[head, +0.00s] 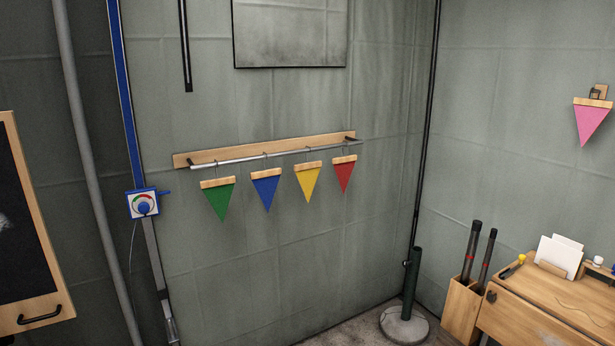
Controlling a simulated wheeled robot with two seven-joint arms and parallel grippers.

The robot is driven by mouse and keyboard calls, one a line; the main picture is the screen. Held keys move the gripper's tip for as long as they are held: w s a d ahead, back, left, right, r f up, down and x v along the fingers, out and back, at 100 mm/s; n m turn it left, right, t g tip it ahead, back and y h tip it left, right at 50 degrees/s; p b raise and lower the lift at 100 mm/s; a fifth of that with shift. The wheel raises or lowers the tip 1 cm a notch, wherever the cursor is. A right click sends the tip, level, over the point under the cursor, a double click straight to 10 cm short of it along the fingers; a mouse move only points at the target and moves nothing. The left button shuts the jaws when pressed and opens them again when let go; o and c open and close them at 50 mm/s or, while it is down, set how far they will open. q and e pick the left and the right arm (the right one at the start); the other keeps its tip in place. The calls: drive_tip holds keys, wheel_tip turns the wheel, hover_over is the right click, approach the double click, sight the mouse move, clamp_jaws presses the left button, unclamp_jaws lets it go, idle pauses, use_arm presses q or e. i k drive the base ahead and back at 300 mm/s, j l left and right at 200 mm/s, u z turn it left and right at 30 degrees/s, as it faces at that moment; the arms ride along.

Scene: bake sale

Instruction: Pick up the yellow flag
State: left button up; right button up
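The yellow flag (308,184) is a triangle hanging point down from a wooden top strip. It hangs by a hook on a metal rail (230,159) fixed to a wooden board (262,147) on the grey wall. A blue flag (266,189) hangs to its left and a red flag (343,175) to its right. A green flag (218,199) hangs at the far left of the rail. Neither of my grippers shows in the head view.
A pink flag (591,123) hangs on the right wall. Below it stand a wooden desk (525,325) with cards and a box (461,308) holding dark tubes. A pole stands in a round base (404,326). A blackboard (15,225) is at left. The space before the rail looks clear.

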sight(306, 174)
drive_tip(key=i+j, duration=0.35)
drive_tip(key=i, duration=0.3)
drive_tip(key=i+j+z, duration=0.15)
drive_tip(key=i+j, duration=0.15)
drive_tip(key=i, duration=0.3)
drive_tip(key=i+j, duration=0.4)
drive_tip(key=i, duration=0.2)
drive_tip(key=i+j+z, duration=0.1)
drive_tip(key=i+j, duration=0.3)
drive_tip(key=i, duration=0.2)
